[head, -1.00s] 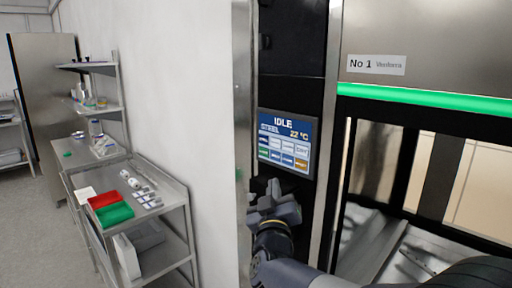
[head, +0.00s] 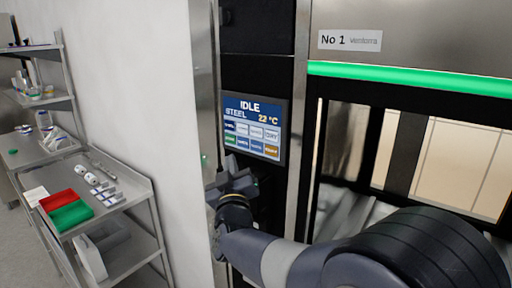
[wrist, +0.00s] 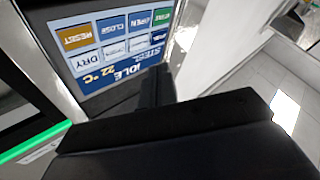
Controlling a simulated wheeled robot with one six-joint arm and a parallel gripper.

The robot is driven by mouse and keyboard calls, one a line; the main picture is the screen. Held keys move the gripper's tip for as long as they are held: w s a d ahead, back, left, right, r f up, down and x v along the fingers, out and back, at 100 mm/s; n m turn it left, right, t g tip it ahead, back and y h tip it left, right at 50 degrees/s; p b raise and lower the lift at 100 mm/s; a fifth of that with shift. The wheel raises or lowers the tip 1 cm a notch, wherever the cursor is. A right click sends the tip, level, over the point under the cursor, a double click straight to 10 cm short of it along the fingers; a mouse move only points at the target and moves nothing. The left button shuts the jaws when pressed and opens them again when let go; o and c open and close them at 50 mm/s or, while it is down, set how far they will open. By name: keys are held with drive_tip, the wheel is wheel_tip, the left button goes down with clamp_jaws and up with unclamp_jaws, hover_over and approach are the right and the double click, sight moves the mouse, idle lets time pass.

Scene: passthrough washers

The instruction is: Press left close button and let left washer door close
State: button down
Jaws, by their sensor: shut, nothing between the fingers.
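The control panel (head: 252,128) left of the opening reads IDLE, STEEL, 22 °C. It also shows upside down in the wrist view (wrist: 110,50), where the blue CLOSE button (wrist: 112,30) sits between OPEN and the orange RESET. My gripper (head: 232,168) is shut and empty, just below the panel's lower left; contact is not visible.
A steel column edge (head: 203,100) and white wall stand close left of my gripper. Some floor is free there.

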sight(257, 146)
drive_tip(key=w+d, duration=0.3)
drive_tip(key=w, duration=0.1)
drive_tip(key=shift+w+d+f, duration=0.1)
drive_tip(key=shift+w+d, duration=0.25)
drive_tip(key=shift+w+d+b, duration=0.4)
drive_tip(key=shift+w+d, duration=0.05)
drive_tip(key=shift+w, duration=0.15)
idle(1.4)
drive_tip(key=shift+w+d+b, duration=0.25)
drive_tip(key=shift+w+b, duration=0.1)
drive_tip(key=shift+b, duration=0.05)
